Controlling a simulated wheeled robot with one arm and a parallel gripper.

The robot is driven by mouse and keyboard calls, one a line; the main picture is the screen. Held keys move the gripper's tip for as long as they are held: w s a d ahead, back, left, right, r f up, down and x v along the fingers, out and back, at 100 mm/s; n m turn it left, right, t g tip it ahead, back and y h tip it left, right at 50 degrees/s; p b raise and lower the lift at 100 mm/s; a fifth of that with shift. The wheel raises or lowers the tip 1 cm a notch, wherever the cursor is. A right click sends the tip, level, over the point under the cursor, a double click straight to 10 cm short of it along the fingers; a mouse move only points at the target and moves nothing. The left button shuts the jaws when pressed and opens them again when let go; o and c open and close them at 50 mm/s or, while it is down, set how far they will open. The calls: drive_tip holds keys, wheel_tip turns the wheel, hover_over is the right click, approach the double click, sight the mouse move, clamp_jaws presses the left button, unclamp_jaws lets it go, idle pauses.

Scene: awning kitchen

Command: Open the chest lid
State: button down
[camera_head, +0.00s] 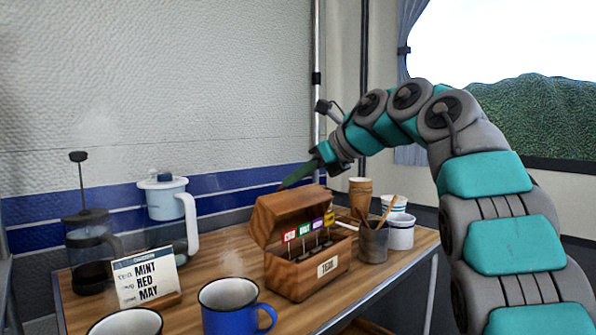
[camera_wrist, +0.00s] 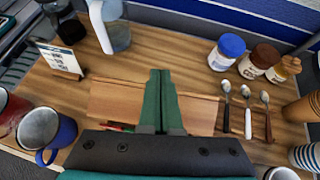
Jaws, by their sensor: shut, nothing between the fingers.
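The wooden tea chest (camera_head: 309,278) stands on the table with a "TEAS" label on its front. Its lid (camera_head: 285,212) is raised, and coloured tags on several packets show inside. In the wrist view the lid (camera_wrist: 113,101) lies below and beside the fingers. My gripper (camera_head: 285,186) is shut and empty, with its green fingers at the top of the raised lid. The shut fingers also show in the wrist view (camera_wrist: 159,75). I cannot tell whether they touch the lid.
A blue mug (camera_head: 227,309) and a menu card (camera_head: 147,278) stand left of the chest. A French press (camera_head: 88,255) and a white-lidded jug (camera_head: 167,205) stand behind.

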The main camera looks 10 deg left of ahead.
drive_tip(key=shift+w+a+f+p, duration=0.1)
drive_tip(key=shift+w+a+p, duration=0.15)
drive_tip(key=shift+p, duration=0.25)
drive_tip(key=shift+w+a+f+p, duration=0.1)
drive_tip(key=shift+w+a+p, duration=0.25)
drive_tip(key=shift+a+p, duration=0.2)
drive_tip(key=shift+w+a+f+p, duration=0.1)
drive_tip(key=shift+w+a+p, duration=0.2)
drive_tip(key=shift+a+p, duration=0.15)
drive_tip(key=shift+p+x, duration=0.3)
drive_tip(key=shift+x, duration=0.45)
drive_tip(key=shift+r, duration=0.15)
